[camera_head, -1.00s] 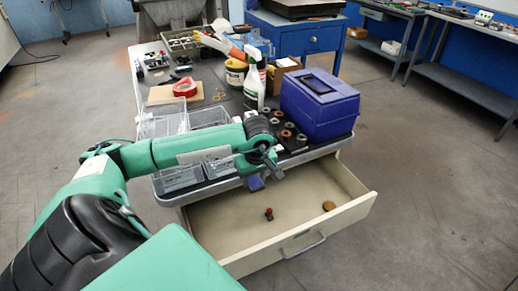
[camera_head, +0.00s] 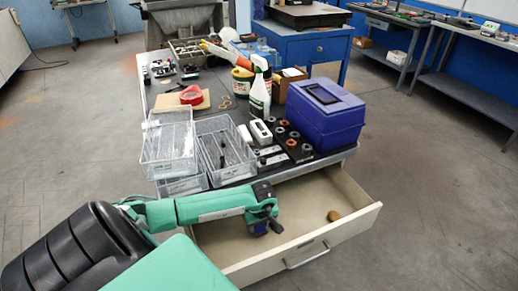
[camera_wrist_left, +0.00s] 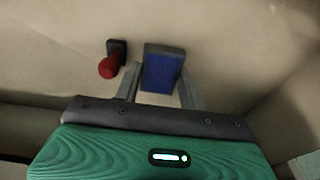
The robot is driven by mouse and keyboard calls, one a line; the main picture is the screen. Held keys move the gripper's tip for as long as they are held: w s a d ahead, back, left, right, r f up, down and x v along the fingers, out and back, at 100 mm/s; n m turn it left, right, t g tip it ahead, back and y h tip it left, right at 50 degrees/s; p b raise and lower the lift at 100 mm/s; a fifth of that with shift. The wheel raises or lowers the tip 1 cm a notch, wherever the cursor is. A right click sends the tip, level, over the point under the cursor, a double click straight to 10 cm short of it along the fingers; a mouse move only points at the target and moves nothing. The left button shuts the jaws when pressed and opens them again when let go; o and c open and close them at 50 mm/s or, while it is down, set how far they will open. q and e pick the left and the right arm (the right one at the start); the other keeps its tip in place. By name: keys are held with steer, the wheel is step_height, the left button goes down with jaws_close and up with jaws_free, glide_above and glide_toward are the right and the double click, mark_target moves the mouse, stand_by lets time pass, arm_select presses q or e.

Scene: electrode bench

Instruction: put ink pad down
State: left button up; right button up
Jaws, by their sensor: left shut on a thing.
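The blue ink pad (camera_wrist_left: 163,68) is between the two fingers of my left gripper (camera_wrist_left: 160,88), which is shut on it. In the head view the ink pad (camera_head: 261,229) shows only as a small blue patch under my left gripper (camera_head: 263,224), inside the open drawer (camera_head: 318,200). I cannot tell whether the pad touches the drawer floor. A red-handled stamp (camera_wrist_left: 110,62) with a dark base is beside the pad, to its left in the wrist view. The stamp is hidden in the head view. My right gripper is not in view.
A round brown item (camera_head: 334,216) lies in the drawer's right part, with bare floor around it. The bench above carries wire baskets (camera_head: 226,150), a purple box (camera_head: 326,112) and a spray bottle (camera_head: 261,92). The drawer front has a handle (camera_head: 307,256).

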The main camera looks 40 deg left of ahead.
arm_select(q)
step_height(320, 180, down, 2)
steer(key=shift+f, duration=0.25)
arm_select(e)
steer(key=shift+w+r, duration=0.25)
arm_select(q)
steer(key=shift+f, duration=0.1)
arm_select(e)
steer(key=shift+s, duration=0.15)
arm_select(q)
steer(key=o, duration=0.7)
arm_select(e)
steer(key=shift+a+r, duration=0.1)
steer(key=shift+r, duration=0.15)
